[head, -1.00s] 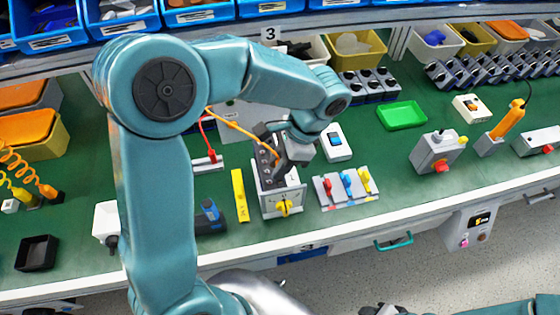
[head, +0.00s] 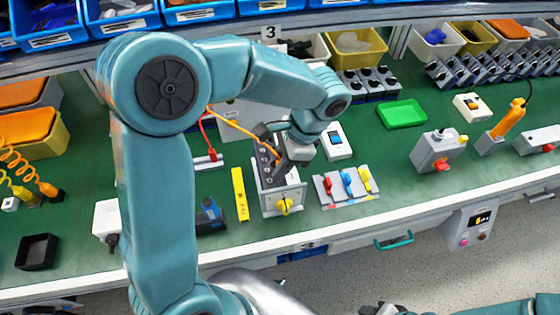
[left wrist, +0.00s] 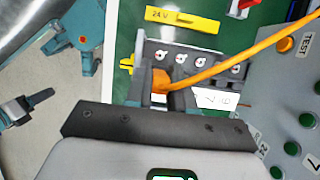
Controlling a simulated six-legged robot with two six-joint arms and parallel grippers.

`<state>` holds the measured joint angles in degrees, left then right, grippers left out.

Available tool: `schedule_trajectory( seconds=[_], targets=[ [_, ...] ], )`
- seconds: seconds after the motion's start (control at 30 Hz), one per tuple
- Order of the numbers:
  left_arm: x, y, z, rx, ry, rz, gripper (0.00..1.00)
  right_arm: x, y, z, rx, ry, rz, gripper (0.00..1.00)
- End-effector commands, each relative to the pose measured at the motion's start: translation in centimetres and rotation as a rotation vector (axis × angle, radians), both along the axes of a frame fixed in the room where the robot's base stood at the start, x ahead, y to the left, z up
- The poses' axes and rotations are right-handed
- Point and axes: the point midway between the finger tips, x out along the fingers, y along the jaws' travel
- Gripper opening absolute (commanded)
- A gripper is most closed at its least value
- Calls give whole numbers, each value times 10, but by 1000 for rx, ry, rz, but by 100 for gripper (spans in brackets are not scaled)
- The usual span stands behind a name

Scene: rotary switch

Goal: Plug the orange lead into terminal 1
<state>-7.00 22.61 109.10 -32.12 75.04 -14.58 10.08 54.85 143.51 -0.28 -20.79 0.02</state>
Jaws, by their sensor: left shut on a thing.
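The grey switch box (head: 283,198) with a yellow knob (head: 284,206) stands on the green bench. Its top carries a row of round terminals, which show in the left wrist view (left wrist: 209,63). My left gripper (head: 281,170) is over the box, shut on the orange lead's plug (left wrist: 160,80). The plug is at the terminal row, near its left end in the wrist view. The fingers hide its tip, so I cannot tell whether it is seated. The orange lead (head: 233,124) runs back and left. My right gripper (head: 378,311) is partly visible at the bottom edge; its jaws are unclear.
A yellow 24 V bar (head: 240,194) lies left of the box. A panel with red, blue and yellow levers (head: 346,188) stands close on the right. A red lead (head: 208,138) and a white blue-switch unit (head: 336,143) are behind. The bench front is mostly clear.

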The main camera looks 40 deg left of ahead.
Motion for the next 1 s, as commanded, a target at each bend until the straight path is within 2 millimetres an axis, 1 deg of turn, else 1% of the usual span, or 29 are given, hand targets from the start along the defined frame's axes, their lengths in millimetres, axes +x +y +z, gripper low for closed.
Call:
schedule_trajectory(
  seconds=[0.63,0.67,0.7,0.73,1.0],
  targets=[
    [0,0,-21,0,0,0,0,0,0,-15,0,0,0,43],
    [0,0,-20,0,0,0,29,0,0,-14,0,0,0,43],
    [0,0,-20,0,0,0,42,0,0,-14,0,0,0,43],
    [0,0,-20,0,0,0,52,0,0,-14,0,0,0,43],
    [0,0,-19,0,0,0,52,0,0,-14,0,0,0,43]
  ],
)
